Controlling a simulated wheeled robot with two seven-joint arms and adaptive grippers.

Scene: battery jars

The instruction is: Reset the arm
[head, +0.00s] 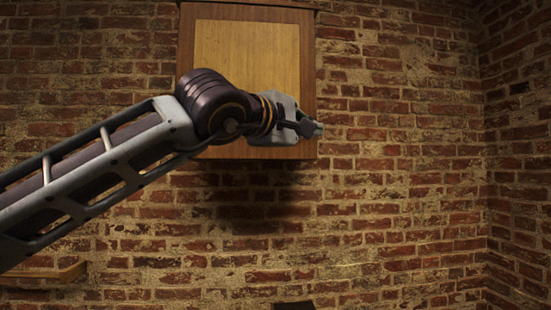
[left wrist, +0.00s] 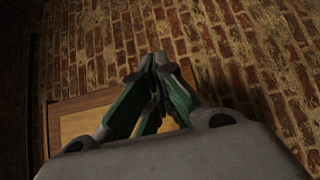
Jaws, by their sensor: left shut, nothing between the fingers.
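My left arm comes in from the left edge of the head view and reaches up to the middle. My left gripper (head: 312,129) is at its end, in front of the lower right part of a wooden wall cabinet. In the left wrist view the fingers of my left gripper (left wrist: 155,62) meet at their tips, with nothing seen between them. My right gripper shows in neither view.
The wooden cabinet (head: 250,50) hangs on a brick wall (head: 400,200). The left wrist view also shows the cabinet (left wrist: 85,120). A small wooden shelf (head: 60,273) is at the lower left. A dark object (head: 293,305) shows at the bottom edge.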

